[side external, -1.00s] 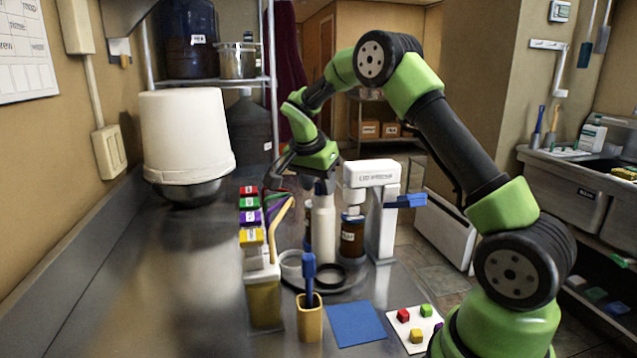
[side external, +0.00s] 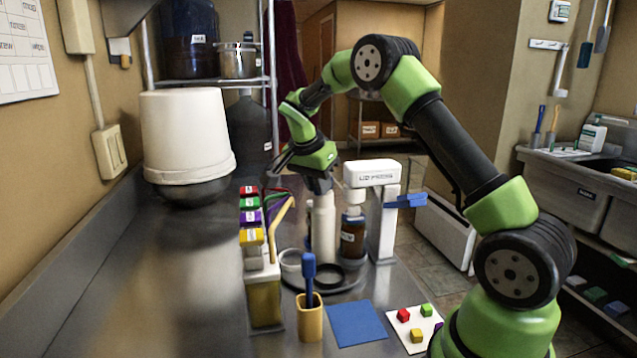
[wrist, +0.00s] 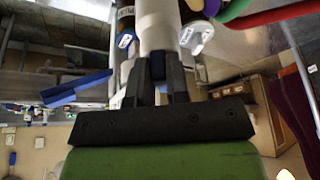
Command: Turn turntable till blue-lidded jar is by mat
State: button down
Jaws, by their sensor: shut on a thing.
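The round turntable (side external: 348,288) stands on the steel counter, with a tall white cylinder (side external: 323,232) rising from it. My gripper (side external: 320,190) is shut on the top of this white cylinder, and the wrist view shows both fingers (wrist: 160,85) closed around it. A brown jar (side external: 352,238) stands just right of the cylinder, beneath the lid press head. I cannot tell clearly which jar has the blue lid. The blue mat (side external: 356,324) lies flat on the counter in front of the turntable.
A white lid press (side external: 382,225) with a blue handle (side external: 405,201) stands close at right. A yellow cup (side external: 310,322) with a blue tool stands in front. Coloured labelled blocks (side external: 250,216) line the left. A white board (side external: 414,336) holds small cubes. The left counter is clear.

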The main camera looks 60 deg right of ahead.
jog(key=shift+w+d+m+g+y, duration=0.15)
jog(key=shift+m+g, duration=0.15)
jog(key=shift+m, duration=0.55)
jog(key=shift+w+a+m+g+y, duration=0.15)
jog(key=shift+m+g, duration=0.15)
jog(key=shift+m, duration=0.6)
jog(key=shift+w+d+m+g, duration=0.15)
jog(key=shift+m+g, duration=0.15)
jog(key=shift+m, duration=0.55)
jog(key=shift+w+d+m+g+y, duration=0.1)
jog(key=shift+m+g+y, duration=0.15)
jog(key=shift+m, duration=0.7)
jog(key=shift+w+d+m+g+y, duration=0.1)
jog(key=shift+m+g+y, duration=0.15)
jog(key=shift+m, duration=1.1)
jog(key=c, duration=1.1)
grip_release()
jog(key=shift+n, duration=0.4)
